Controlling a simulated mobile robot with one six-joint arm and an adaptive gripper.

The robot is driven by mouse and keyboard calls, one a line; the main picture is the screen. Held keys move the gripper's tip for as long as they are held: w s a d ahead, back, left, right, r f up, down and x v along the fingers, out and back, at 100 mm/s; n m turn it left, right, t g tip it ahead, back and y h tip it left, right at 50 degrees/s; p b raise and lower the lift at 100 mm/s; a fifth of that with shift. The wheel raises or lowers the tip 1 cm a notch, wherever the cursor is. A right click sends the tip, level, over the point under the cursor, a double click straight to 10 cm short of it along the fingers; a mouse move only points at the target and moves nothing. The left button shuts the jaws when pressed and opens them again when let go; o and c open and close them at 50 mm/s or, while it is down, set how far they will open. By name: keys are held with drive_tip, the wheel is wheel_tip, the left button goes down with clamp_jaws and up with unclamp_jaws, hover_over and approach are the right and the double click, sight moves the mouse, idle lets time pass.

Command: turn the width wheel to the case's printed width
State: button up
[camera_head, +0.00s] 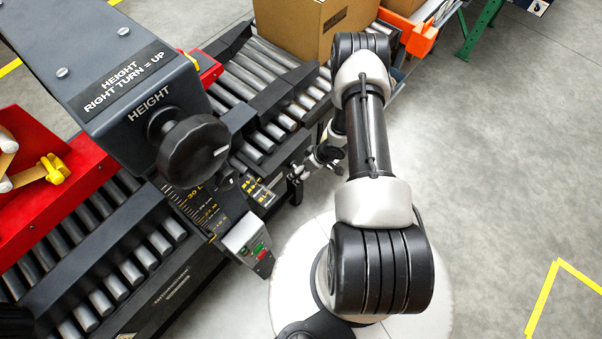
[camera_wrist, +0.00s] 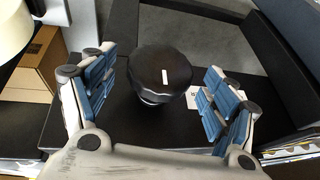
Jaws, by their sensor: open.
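A round black wheel (camera_wrist: 160,74) with a white pointer line shows in the wrist view, above a dark flat surface. I cannot read its name there. My gripper (camera_wrist: 160,64) is open, with one blue-padded finger on each side of the wheel and a visible gap on both sides. In the head view my gripper (camera_head: 304,172) is small, beside the machine's near side, and the wheel cannot be made out. A cardboard case (camera_head: 312,24) stands on the rollers at the back; its printed width is not readable.
A black HEIGHT knob (camera_head: 193,148) sits on the grey post at the front. A scale with yellow marks (camera_head: 198,208) and a control box with green and red buttons (camera_head: 248,245) are below it. Open grey floor (camera_head: 510,150) lies to the right.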

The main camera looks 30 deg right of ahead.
drive_tip(key=shift+x, duration=1.15)
drive_tip(key=shift+c, duration=0.5)
drive_tip(key=c, duration=1)
drive_tip(key=shift+h, duration=0.3)
